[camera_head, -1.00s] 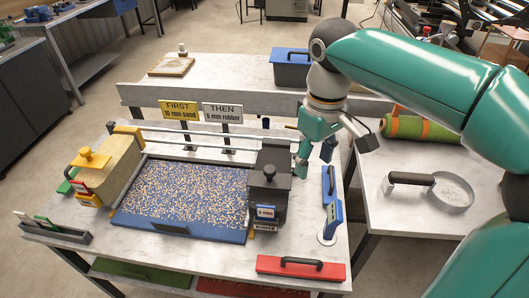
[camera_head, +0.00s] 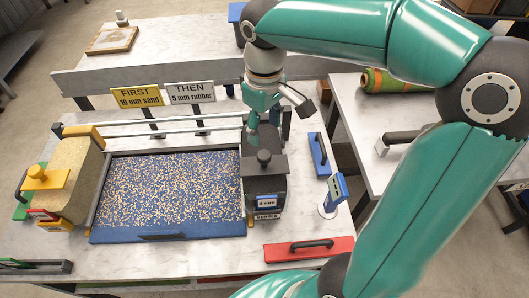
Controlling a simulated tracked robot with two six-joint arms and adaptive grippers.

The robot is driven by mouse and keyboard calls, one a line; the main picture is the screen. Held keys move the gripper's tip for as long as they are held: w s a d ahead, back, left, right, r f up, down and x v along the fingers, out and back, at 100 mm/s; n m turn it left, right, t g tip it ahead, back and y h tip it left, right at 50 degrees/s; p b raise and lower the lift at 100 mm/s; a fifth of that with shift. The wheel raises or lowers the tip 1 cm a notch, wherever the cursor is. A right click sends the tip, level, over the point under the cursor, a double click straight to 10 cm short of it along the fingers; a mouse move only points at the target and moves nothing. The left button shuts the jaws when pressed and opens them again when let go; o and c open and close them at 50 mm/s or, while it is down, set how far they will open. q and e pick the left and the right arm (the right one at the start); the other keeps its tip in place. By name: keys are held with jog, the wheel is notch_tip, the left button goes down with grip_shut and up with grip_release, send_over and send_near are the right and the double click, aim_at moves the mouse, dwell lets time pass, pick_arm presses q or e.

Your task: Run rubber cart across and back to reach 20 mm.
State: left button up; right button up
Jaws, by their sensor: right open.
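The rubber cart (camera_head: 265,186) is a dark grey box with a round knob (camera_head: 264,157) on top and a blue label on its front. It stands at the right end of the blue tray (camera_head: 120,235), whose bed is speckled with tan and blue bits. My right gripper (camera_head: 272,126) is open, just behind the cart's knob. One fingertip is close to the cart's back edge; I cannot tell whether it touches. The sand cart (camera_head: 68,188), tan with a yellow handle, stands at the tray's left end. My left gripper is not in view.
Two rails (camera_head: 150,127) run behind the tray, with yellow FIRST (camera_head: 143,98) and white THEN (camera_head: 190,93) signs beyond. Right of the cart are a blue handled tool (camera_head: 319,154) and a blue gauge (camera_head: 335,191). A red handled block (camera_head: 308,248) lies in front. A green roll (camera_head: 390,81) lies on the right table.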

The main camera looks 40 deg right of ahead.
aim_at(265, 155)
notch_tip(265, 155, down, 10)
jog(key=shift+f, duration=0.2)
jog(key=shift+s, duration=0.1)
